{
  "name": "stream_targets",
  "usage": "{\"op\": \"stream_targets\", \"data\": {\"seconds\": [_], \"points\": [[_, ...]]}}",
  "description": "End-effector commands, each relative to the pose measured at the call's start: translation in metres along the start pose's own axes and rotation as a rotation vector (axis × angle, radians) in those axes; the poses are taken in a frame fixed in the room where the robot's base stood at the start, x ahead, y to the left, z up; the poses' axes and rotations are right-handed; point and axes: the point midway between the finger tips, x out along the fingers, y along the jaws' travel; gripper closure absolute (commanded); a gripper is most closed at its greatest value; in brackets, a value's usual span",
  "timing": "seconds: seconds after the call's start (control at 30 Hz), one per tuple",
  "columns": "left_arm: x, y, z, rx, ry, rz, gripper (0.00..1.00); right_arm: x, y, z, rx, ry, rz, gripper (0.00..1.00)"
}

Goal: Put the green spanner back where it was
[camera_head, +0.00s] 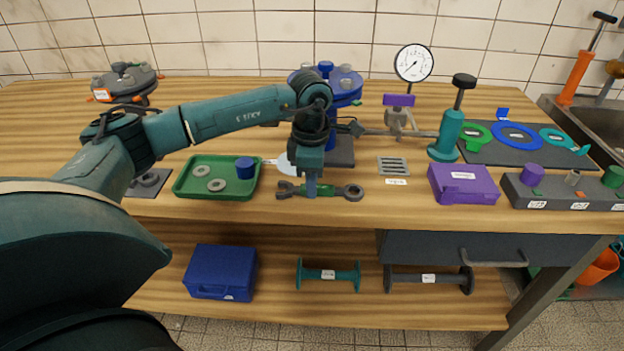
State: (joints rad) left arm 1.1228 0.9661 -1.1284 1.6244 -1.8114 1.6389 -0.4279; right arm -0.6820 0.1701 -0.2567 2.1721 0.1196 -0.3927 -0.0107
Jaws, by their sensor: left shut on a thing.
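The spanner (335,191) has a green middle and grey ends, and lies level near the front edge of the bench. My left gripper (312,189) points down over its middle and is shut on the green part. I cannot tell whether the spanner touches the bench top or is held just above it. The gripper hides part of the handle. My right gripper is not in view.
A green tray (183,188) with grey rings and a blue cylinder stands left of the spanner. A slotted grey plate (392,166) with a label below it, and a purple case (463,184), are to the right. A green hand pump (447,137) stands behind the case.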

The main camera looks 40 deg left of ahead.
Motion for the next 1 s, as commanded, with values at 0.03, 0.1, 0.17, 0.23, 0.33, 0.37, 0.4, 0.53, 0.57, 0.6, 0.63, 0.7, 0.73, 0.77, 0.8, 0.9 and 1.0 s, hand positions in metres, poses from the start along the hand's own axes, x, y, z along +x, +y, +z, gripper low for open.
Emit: {"op": "stream_targets", "data": {"seconds": [0.03, 0.1, 0.17, 0.23, 0.33, 0.37, 0.4, 0.53, 0.57, 0.6, 0.63, 0.7, 0.73, 0.77, 0.8, 0.9, 1.0], "points": [[-0.001, 0.001, 0.001, 0.0, -0.003, 0.002, 1.0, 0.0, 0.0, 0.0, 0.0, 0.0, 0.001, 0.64], [-0.001, 0.001, 0.001, 0.0, -0.003, 0.002, 1.0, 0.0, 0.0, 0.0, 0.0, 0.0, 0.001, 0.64], [-0.001, 0.001, 0.001, 0.0, -0.002, 0.002, 1.0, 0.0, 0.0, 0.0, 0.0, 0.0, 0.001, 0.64], [0.0, 0.001, 0.001, 0.0, -0.002, 0.002, 1.0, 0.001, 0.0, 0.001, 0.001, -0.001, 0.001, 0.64], [0.003, 0.0, 0.0, 0.0, -0.001, 0.001, 0.78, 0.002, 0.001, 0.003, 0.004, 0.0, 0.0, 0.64], [0.002, 0.0, 0.0, 0.001, -0.001, 0.001, 0.76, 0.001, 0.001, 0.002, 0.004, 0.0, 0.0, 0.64], [0.002, 0.0, 0.0, 0.0, -0.001, 0.001, 0.72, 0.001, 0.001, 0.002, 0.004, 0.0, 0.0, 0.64], [0.002, 0.0, 0.0, 0.001, -0.001, 0.001, 0.62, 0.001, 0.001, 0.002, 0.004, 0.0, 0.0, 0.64], [0.002, 0.0, 0.0, 0.0, -0.001, 0.001, 0.59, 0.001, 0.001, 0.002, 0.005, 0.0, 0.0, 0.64], [0.002, 0.0, 0.0, 0.0, -0.001, 0.001, 0.57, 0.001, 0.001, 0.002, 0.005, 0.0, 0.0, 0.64], [0.002, 0.0, 0.0, 0.0, -0.001, 0.001, 0.57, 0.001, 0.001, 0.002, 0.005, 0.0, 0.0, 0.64], [0.002, 0.0, 0.0, 0.0, -0.001, 0.001, 0.57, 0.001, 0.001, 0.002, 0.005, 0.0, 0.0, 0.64], [0.002, 0.0, 0.0, 0.0, -0.001, 0.001, 0.57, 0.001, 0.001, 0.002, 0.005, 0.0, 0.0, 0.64], [0.002, 0.0, 0.0, 0.0, -0.001, 0.001, 0.57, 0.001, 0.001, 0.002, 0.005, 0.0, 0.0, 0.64], [0.002, 0.0, 0.0, 0.0, -0.001, 0.001, 0.57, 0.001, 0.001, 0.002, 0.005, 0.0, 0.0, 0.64], [-0.004, 0.0, 0.001, 0.0, -0.001, 0.001, 0.57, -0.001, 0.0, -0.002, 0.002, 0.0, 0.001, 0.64], [-0.014, 0.001, 0.001, 0.001, -0.004, 0.004, 0.57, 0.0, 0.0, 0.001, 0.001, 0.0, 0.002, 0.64]]}}
